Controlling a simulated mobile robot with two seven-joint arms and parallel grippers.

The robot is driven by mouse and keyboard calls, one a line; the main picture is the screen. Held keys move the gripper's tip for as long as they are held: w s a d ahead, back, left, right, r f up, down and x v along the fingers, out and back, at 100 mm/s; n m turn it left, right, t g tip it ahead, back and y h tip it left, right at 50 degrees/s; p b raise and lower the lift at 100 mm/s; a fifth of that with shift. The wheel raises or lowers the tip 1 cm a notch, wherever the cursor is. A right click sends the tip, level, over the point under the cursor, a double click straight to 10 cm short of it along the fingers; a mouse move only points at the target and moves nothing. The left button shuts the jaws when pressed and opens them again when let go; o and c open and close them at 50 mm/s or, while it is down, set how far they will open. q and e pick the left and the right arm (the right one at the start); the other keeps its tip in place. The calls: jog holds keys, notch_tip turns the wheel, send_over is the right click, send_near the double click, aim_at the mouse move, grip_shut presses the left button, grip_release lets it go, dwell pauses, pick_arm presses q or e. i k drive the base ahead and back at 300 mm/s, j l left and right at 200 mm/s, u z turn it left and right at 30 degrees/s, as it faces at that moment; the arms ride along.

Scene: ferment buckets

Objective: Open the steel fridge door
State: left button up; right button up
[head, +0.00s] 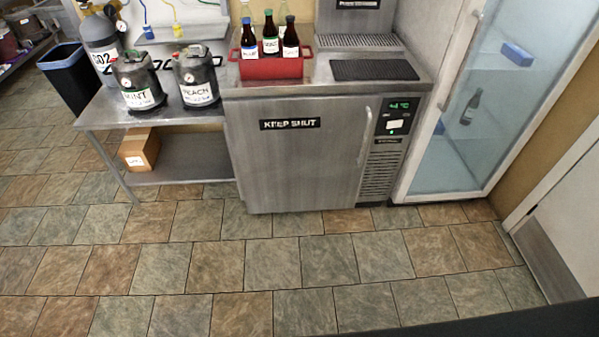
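The steel fridge (295,170) stands low under a steel counter in the upper middle of the head view. Its door (290,175) is shut and bears a black "KEEP SHUT" label (290,124). A vertical bar handle (365,136) sits at the door's right edge. Right of the handle is a panel with a green display (399,105) and a vent grille below it. Neither of my grippers shows in this view.
A red crate of bottles (270,68) stands on the counter. Left is a steel table (98,112) with two dark kegs and a cardboard box (139,149) on its lower shelf. A glass-door cooler (475,110) stands right. The tiled floor (250,260) in front is clear.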

aim_at(292, 152)
jog(key=i+l, duration=0.2)
jog(key=l, duration=0.15)
jog(key=i+l, duration=0.2)
jog(key=l, duration=0.2)
jog(key=i+l, duration=0.2)
jog(key=l, duration=0.15)
jog(key=i+l, duration=0.2)
jog(key=l, duration=0.15)
jog(key=i+l, duration=0.2)
jog(key=l, duration=0.15)
jog(key=i+l, duration=0.2)
jog(key=l, duration=0.2)
jog(key=i+l, duration=0.2)
jog(key=l, duration=0.15)
jog(key=u, duration=0.05)
